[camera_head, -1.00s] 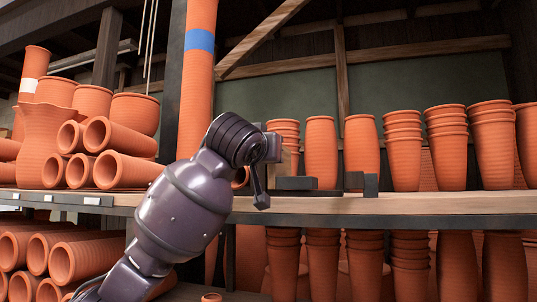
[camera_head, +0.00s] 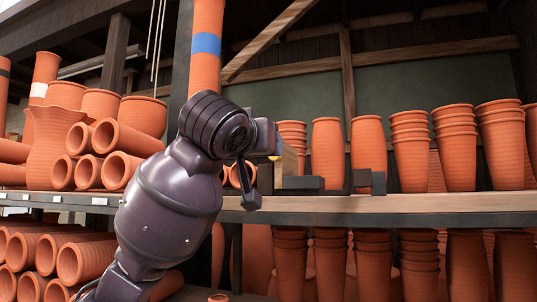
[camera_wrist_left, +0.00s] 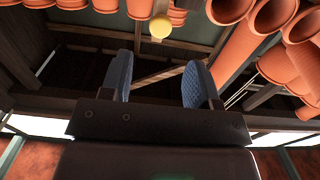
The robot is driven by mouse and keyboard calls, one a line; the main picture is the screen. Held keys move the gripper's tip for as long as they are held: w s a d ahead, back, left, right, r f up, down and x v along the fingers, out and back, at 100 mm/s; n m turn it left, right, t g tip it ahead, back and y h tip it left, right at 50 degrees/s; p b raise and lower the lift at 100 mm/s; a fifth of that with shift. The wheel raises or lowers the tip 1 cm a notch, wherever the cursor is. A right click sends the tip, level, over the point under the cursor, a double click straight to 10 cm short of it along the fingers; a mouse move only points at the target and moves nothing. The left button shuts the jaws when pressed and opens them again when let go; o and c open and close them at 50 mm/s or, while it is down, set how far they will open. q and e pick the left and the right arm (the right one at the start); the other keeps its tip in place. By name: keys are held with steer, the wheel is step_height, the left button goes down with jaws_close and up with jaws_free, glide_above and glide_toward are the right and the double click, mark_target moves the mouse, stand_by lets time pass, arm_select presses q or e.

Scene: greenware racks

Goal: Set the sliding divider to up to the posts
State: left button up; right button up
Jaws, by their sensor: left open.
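A pale wooden panel (camera_head: 289,160) stands on the shelf just right of my left wrist and looks like the sliding divider. A yellow knob (camera_head: 274,158) shows at its left edge. The wrist view also shows a round yellow knob (camera_wrist_left: 159,27), beyond and between my fingertips. A dark low block (camera_head: 302,183) and a dark upright bracket (camera_head: 370,181) sit to the panel's right; I cannot tell whether these are the posts. My left gripper (camera_wrist_left: 158,68) is open and empty, with blue finger pads wide apart, short of the knob. My right gripper is not in view.
Tall clay pots (camera_head: 326,152) and stacked pots (camera_head: 411,150) stand behind and right along the shelf (camera_head: 440,203). Clay tubes (camera_head: 125,138) are piled left of my arm. A tall clay column with a blue band (camera_head: 206,44) rises behind my wrist. The shelf's right front strip is clear.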

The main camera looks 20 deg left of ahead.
arm_select(q)
steer(key=shift+s, duration=1.35)
